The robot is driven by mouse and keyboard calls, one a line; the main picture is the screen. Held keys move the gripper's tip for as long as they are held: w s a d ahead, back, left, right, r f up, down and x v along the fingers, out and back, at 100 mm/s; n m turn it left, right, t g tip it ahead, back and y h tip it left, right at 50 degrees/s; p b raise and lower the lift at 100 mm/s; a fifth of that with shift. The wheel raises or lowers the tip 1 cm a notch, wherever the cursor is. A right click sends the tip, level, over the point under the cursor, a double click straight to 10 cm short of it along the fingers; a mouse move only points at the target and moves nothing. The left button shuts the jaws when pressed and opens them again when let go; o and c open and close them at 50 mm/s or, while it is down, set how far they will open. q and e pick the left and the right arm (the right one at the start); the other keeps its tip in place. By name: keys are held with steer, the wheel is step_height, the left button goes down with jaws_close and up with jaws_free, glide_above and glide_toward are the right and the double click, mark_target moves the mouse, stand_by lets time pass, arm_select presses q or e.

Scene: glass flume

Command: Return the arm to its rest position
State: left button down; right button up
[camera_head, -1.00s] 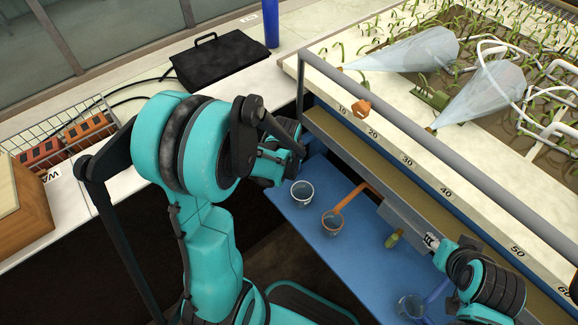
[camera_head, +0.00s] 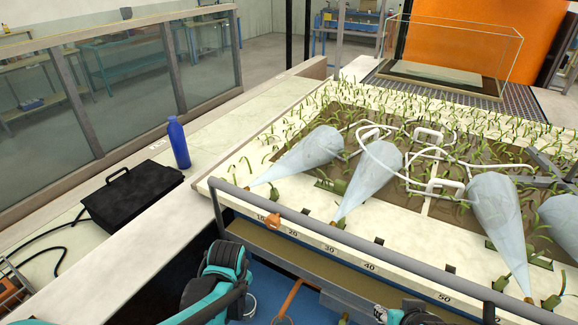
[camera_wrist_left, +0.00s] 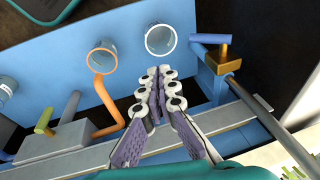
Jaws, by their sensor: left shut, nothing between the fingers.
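My left arm (camera_head: 218,280) comes in at the lower edge of the head view, in front of the flume's rail; its fingers are hidden there. In the left wrist view my left gripper (camera_wrist_left: 158,76) has its purple-grey fingers together with nothing between them. It points over a blue panel (camera_wrist_left: 130,35), just below a clear cup with a white rim (camera_wrist_left: 160,41) and right of an orange ring holder (camera_wrist_left: 101,72). Part of my right gripper (camera_head: 380,314) shows at the bottom edge of the head view; its fingers are too small and cut off to read.
A grey rail (camera_head: 350,241) with an orange clip (camera_head: 291,219) runs along the planted tray, where several pale cones (camera_head: 310,152) lie. A black case (camera_head: 133,195) and a blue bottle (camera_head: 178,143) stand on the left ledge. A blue-and-gold fitting (camera_wrist_left: 212,58) is right of my left gripper.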

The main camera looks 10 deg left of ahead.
arm_select(q)
steer(key=s+d+r+n+t, duration=0.1)
steer(key=s+r+n+t, duration=0.1)
steer(key=s+r, duration=0.2)
steer(key=s+d+r+n+t+h, duration=0.1)
steer(key=s+r+n+t, duration=0.1)
steer(key=r, duration=0.5)
steer(key=shift+s+d+r+n, duration=0.3)
steer(key=shift+s, duration=0.55)
